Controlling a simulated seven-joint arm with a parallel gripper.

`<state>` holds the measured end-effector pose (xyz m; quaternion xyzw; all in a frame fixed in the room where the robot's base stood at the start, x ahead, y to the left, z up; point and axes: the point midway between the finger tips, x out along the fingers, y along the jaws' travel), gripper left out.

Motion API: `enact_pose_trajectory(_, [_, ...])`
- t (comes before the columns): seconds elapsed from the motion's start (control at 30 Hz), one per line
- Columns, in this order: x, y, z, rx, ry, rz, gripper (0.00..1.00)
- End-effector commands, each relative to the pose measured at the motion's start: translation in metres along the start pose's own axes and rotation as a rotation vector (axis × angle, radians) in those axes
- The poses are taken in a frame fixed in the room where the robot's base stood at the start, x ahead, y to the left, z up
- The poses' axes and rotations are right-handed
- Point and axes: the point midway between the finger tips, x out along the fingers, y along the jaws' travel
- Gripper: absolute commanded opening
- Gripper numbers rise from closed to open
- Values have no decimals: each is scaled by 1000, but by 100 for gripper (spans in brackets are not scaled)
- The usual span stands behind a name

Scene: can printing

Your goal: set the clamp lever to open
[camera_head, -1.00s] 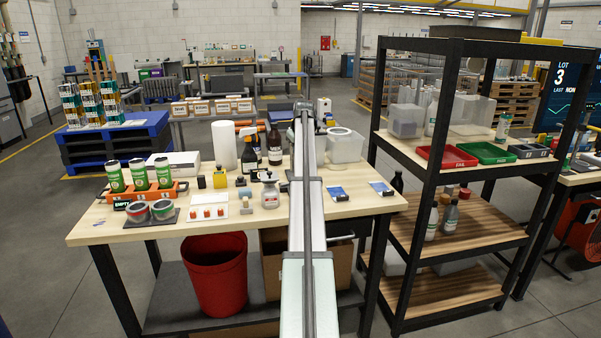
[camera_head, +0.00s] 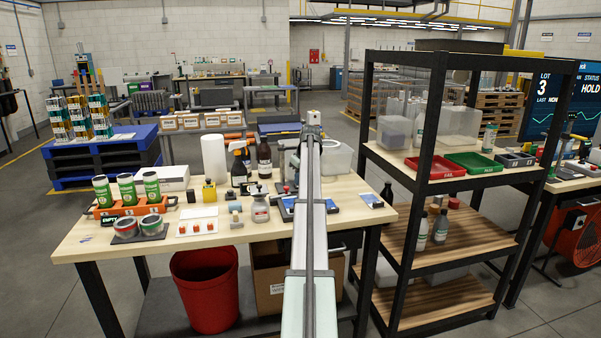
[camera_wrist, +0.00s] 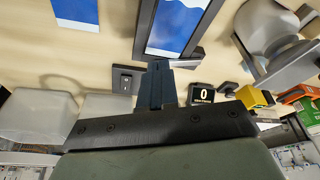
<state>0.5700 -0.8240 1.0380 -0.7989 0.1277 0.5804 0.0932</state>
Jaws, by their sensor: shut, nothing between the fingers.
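My gripper (camera_wrist: 157,72) shows in the wrist view with its dark fingers together, nothing between them. The fingertips lie beside a black frame (camera_wrist: 146,28) around a blue and white sheet, and near a small dark block (camera_wrist: 125,79) with a light outline. I cannot tell whether they touch either. In the head view a dark frame fixture (camera_head: 287,207) shows beside my arm, partly hidden by it. No clamp lever can be made out clearly, so its setting cannot be told. My gripper is hidden behind my arm in the head view.
In the head view a spray bottle (camera_head: 239,166) and a brown bottle (camera_head: 264,160) stand behind. A blue and white card (camera_head: 371,200) lies at right.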

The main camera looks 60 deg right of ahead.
Motion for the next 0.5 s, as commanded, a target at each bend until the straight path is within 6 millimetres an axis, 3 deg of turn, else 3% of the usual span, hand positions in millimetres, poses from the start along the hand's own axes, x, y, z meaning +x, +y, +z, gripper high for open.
enact_pose_trajectory(0.23, [44, 0, 0, 1, -1, 0, 0])
enact_pose_trajectory(0.5, [56, 1, -30, 0, 0, 1, 0])
